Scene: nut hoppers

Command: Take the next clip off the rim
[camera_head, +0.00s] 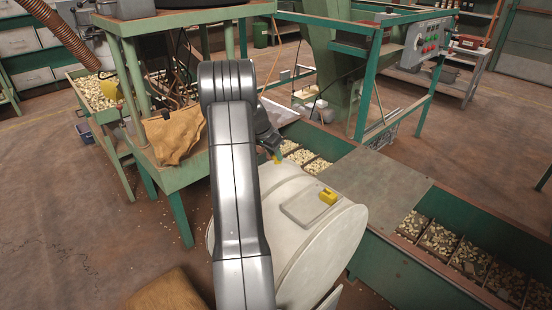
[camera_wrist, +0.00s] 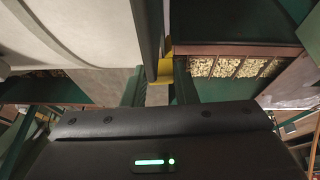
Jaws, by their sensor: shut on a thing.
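My gripper (camera_head: 272,148) is beyond the top of the pale drum, low near the green hopper's rim. It is shut on a small yellow clip (camera_head: 278,157). In the wrist view, the yellow clip (camera_wrist: 165,69) shows between the dark fingers, close to the end of a dark upright edge. I cannot tell whether the clip still touches a rim. A second yellow clip (camera_head: 328,197) rests on a flat grey plate (camera_head: 307,207) on the drum. Another yellow piece (camera_head: 110,89) is at the hopper on the left.
The pale drum (camera_head: 335,245) stands close beside my arm. Long green hoppers (camera_head: 400,262) with compartments of nuts run to the right, partly under a flat cover (camera_head: 380,185). A green table (camera_head: 190,172) with a brown cloth (camera_head: 172,135) stands left. Open floor (camera_head: 60,215) lies at far left.

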